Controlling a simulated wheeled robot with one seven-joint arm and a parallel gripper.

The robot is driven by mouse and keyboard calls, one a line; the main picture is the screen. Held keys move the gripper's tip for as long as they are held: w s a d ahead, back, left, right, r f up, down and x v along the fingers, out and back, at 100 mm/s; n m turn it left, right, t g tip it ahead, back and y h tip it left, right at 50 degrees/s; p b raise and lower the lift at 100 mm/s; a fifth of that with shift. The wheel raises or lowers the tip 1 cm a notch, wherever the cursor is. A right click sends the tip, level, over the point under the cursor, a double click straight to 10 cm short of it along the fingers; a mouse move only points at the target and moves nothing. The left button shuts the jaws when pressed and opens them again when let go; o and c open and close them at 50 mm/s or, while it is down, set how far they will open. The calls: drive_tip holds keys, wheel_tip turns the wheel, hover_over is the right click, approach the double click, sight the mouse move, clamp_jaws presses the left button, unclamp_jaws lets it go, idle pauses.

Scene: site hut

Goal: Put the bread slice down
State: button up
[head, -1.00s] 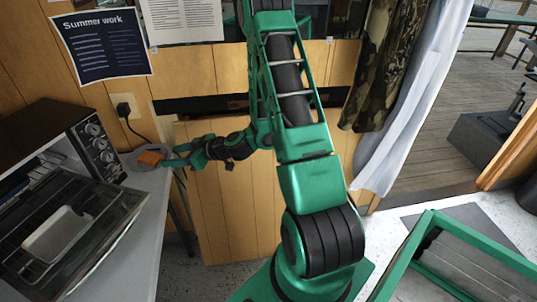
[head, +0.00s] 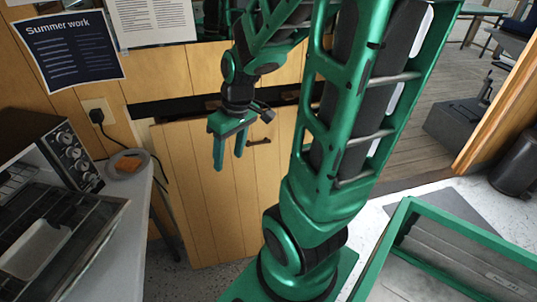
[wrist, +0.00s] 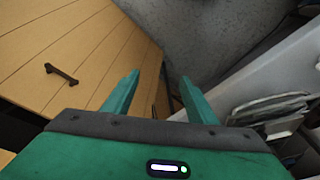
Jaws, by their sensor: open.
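The bread slice (head: 128,163) is orange-brown and lies on a small grey plate (head: 141,173) at the back corner of the white counter, right of the toaster oven. My gripper (head: 230,168) is open and empty, pointing down in front of the wooden cabinet, right of the plate and apart from it. In the wrist view my gripper's two green fingers (wrist: 155,92) stand spread with nothing between them. The bread slice cannot be made out in the wrist view.
The toaster oven (head: 76,152) stands on the counter (head: 122,245) with its door down and a white dish (head: 35,248) on it. The wooden cabinet (head: 190,200) with a dark handle is behind my gripper. A green-framed bin (head: 400,225) is at the lower right.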

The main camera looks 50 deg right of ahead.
drive_tip(key=s+d+r+m+g, duration=0.1)
drive_tip(key=s+r+m, duration=0.1)
drive_tip(key=s, duration=0.4)
drive_tip(key=s+d+r+m+g, duration=0.1)
drive_tip(key=s+r+m, duration=0.2)
drive_tip(key=s, duration=0.4)
drive_tip(key=shift+r+m+h, duration=0.3)
drive_tip(key=shift+m+h, duration=0.1)
drive_tip(key=shift+m, duration=0.4)
drive_tip(key=shift+s, duration=0.1)
drive_tip(key=shift+w+f, duration=0.25)
drive_tip(key=shift+w, duration=0.35)
